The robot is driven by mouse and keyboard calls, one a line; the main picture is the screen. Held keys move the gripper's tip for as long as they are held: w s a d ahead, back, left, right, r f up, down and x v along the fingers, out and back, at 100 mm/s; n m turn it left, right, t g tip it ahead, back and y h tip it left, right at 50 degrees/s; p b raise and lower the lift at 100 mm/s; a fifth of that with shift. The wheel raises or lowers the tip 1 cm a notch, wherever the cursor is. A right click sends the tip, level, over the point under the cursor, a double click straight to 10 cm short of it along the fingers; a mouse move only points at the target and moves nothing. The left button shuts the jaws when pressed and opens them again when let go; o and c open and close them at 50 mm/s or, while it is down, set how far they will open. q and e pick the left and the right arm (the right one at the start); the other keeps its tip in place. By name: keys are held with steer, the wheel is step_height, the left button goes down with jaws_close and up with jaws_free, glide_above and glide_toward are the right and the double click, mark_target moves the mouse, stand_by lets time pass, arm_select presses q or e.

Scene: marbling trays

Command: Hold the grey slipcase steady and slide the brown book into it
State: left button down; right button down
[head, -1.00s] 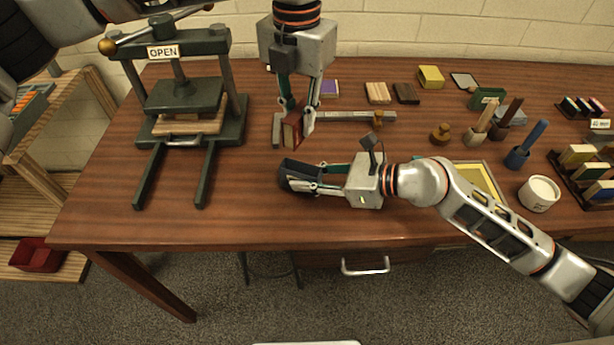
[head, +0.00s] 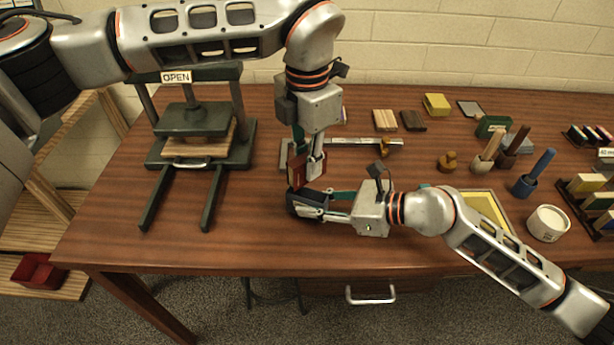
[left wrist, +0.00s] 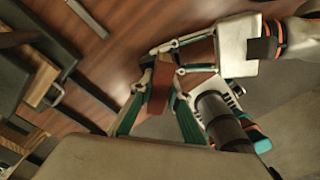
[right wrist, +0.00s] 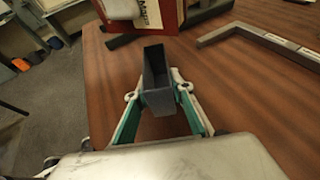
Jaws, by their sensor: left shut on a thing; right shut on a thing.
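The brown book (head: 299,170) is held in my left gripper (head: 310,168), which points down over the table. The grey slipcase (head: 304,204) is in my right gripper (head: 316,206), which reaches in from the right, low over the table. In the right wrist view the slipcase (right wrist: 157,72) stands between the fingers with its dark opening upward. The book (right wrist: 167,20) shows just beyond and above that opening, apparently apart from it. In the left wrist view the book (left wrist: 160,86) is between the fingers; the slipcase is mostly hidden there.
A green press (head: 193,120) with an OPEN sign stands at the left. Brush pots (head: 525,185), a white tub (head: 547,222) and a yellow tray (head: 484,209) are at the right. The front left tabletop is clear.

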arm_select(q)
steer(key=shift+f, duration=1.85)
steer(key=shift+f, duration=0.1)
steer(key=shift+f, duration=0.25)
steer(key=c, duration=1.9)
jaws_free()
steer(key=shift+r, duration=0.1)
step_height(320, 180, up, 13)
steer(key=shift+f, duration=0.2)
